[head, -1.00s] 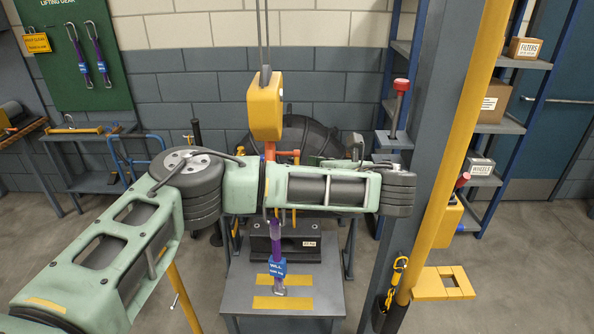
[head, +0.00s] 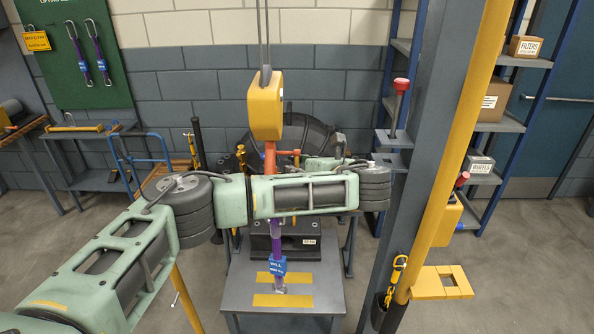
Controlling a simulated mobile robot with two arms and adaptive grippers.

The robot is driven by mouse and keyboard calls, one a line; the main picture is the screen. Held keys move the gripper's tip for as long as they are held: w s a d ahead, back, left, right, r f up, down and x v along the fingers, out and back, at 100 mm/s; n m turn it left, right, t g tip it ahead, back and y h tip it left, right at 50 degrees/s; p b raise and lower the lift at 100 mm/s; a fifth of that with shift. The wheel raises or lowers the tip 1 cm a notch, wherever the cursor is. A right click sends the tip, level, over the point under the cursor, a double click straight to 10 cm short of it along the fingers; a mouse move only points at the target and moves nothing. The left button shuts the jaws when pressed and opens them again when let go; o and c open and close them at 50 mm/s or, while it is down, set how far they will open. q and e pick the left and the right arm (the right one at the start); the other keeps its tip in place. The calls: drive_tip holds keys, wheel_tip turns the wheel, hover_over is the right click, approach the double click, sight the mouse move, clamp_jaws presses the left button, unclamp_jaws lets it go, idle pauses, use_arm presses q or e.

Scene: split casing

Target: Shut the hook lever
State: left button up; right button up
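The orange hook (head: 270,158) hangs under the yellow hoist block (head: 265,105) in the head view. A small orange lever-like part (head: 289,153) sticks out at its right. A purple sling (head: 276,245) with a blue label hangs below, partly hidden by my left arm. My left arm crosses in front of the hook, and its wrist bends back behind the forearm. My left gripper (head: 312,162) shows only in part, to the right of the hook. Its fingertips are too small and covered to tell open from shut, or whether they touch the lever. My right gripper is out of view.
A black weight (head: 296,243) sits on the grey table (head: 240,293) with yellow stripes, below my arm. A grey and yellow post (head: 440,150) stands close on the right. A red-topped lever (head: 400,105) stands beside it. Shelves with boxes (head: 495,100) are at far right.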

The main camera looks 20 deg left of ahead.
sight(297, 161)
use_arm(q)
clamp_jaws()
drive_tip(key=shift+f, duration=0.1)
drive_tip(key=w+n+t+y+b, duration=0.1)
drive_tip(key=n+y+b, duration=0.1)
drive_tip(key=b, duration=0.2)
drive_tip(key=w+n+t+y+b, duration=0.1)
drive_tip(key=n+t+y+b, duration=0.1)
drive_tip(key=b, duration=0.3)
drive_tip(key=w+a+n+t+y+b, duration=0.1)
drive_tip(key=n+t+y+b, duration=0.1)
drive_tip(key=b, duration=0.3)
drive_tip(key=shift+w+f+y, duration=0.25)
drive_tip(key=shift+f+y, duration=0.05)
drive_tip(key=shift+y, duration=0.2)
drive_tip(key=shift+w+r+n+y+b, duration=0.15)
drive_tip(key=shift+r+n+y+b, duration=0.25)
drive_tip(key=shift+b, duration=0.5)
drive_tip(key=shift+y, duration=0.3)
